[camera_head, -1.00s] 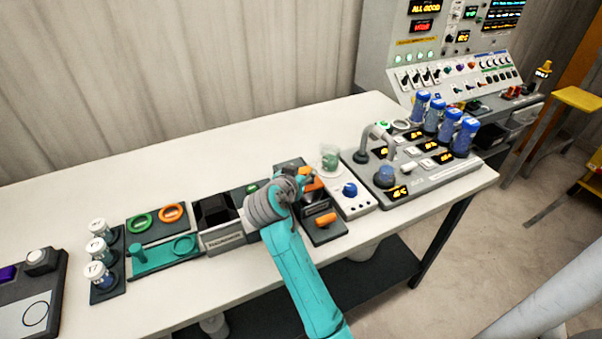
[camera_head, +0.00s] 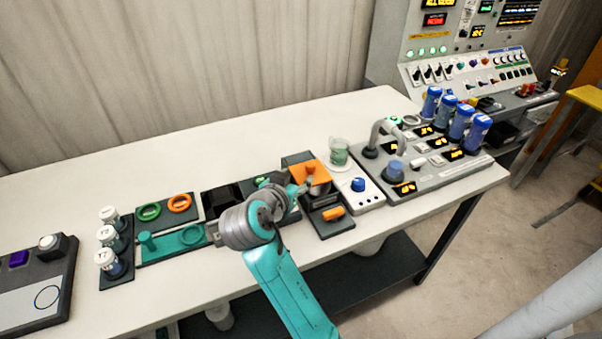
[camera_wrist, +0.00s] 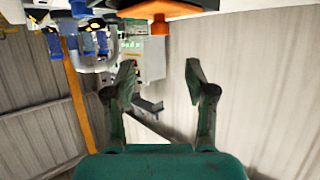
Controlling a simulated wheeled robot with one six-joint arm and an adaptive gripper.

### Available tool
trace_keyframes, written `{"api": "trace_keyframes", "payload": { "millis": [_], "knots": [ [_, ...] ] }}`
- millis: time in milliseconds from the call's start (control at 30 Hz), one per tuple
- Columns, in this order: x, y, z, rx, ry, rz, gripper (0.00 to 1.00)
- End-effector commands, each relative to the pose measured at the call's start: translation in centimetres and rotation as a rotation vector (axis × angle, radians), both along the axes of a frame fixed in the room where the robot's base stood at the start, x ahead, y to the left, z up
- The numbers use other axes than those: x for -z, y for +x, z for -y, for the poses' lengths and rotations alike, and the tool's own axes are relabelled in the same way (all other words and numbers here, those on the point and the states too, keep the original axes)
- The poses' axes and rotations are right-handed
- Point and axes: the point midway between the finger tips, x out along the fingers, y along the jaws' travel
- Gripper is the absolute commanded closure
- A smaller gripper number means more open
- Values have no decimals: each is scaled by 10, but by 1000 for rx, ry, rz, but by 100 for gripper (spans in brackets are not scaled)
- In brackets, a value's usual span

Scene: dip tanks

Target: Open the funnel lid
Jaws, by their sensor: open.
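The orange lid (camera_head: 309,172), which I take to be the funnel lid, shows as a flat plate on a dark unit right of the table's middle. I cannot tell for sure whether it is shut or raised. My gripper (camera_head: 303,189) is beside its lower left side and looks small and partly blurred there. In the wrist view, my gripper (camera_wrist: 160,75) has its two fingers spread with nothing between them. The orange lid (camera_wrist: 190,12) crosses the top of that view, with an orange knob (camera_wrist: 160,25) under a dark rim, beyond the fingertips.
An orange handle (camera_head: 333,212) lies in front of the lid. A glass beaker (camera_head: 339,153) and a blue-knobbed white box (camera_head: 366,196) stand close on the right. A dark bin (camera_head: 222,197) and green tray (camera_head: 172,243) are left. The back of the table is clear.

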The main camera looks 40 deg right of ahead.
Motion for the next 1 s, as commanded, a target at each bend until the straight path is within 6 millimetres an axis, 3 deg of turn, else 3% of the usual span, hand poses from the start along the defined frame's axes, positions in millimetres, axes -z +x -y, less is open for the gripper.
{"api": "trace_keyframes", "payload": {
  "millis": [567, 767, 1000],
  "knots": [
    [-4, -5, -8, -11, -13, -23, 45],
    [-3, -8, -8, -114, -134, -242, 45],
    [-3, -14, -8, -305, -357, -644, 45]
  ]
}}
